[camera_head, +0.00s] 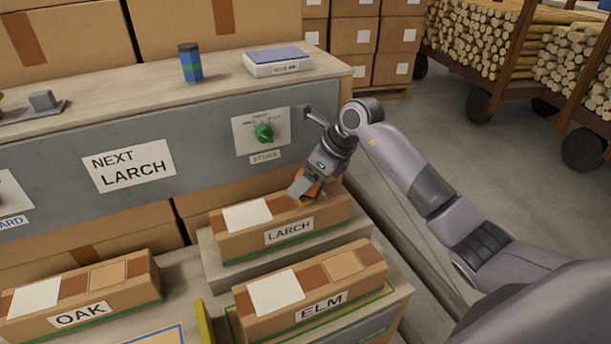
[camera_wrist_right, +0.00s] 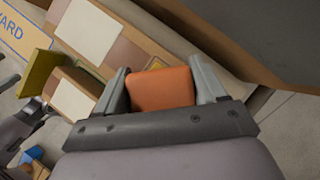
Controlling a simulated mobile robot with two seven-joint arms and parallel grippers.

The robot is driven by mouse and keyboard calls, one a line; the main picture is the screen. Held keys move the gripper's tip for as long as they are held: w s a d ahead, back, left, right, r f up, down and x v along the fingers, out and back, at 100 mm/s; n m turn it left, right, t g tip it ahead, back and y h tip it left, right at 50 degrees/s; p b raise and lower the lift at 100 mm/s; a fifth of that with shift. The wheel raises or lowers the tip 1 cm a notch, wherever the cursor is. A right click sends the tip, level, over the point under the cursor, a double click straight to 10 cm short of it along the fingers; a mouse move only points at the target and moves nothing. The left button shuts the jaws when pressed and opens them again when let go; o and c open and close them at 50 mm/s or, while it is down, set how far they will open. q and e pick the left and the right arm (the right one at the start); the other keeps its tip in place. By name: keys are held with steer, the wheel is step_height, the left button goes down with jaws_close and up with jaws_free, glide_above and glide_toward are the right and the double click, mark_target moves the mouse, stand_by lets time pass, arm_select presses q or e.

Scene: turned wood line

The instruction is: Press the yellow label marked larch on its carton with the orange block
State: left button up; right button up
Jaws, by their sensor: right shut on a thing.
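The carton marked LARCH (camera_head: 290,232) sits on a pale raised stand below the grey panel. It has a white sheet (camera_head: 247,216) on its top. My right gripper (camera_head: 304,190) is over the right part of that top, shut on the orange block (camera_head: 314,188). The block also shows between both fingers in the right wrist view (camera_wrist_right: 162,88). A small bit of yellow (camera_head: 308,203) shows under the block at the carton's top, probably the label; its text is hidden. I cannot tell whether the block touches it.
The ELM carton (camera_head: 312,287) stands just in front, and the OAK carton (camera_head: 80,298) at the left. The panel has a NEXT LARCH sign (camera_head: 130,166) and a green knob (camera_head: 264,133). A blue can (camera_head: 190,63) stands on the shelf above. Open floor lies at the right.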

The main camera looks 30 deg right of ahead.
steer(key=shift+f+b, duration=0.35)
steer(key=shift+f, duration=0.2)
stand_by(1.0)
step_height(320, 180, up, 6)
steer(key=p, duration=0.5)
steer(key=shift+r, duration=0.65)
steer(key=shift+w, duration=0.1)
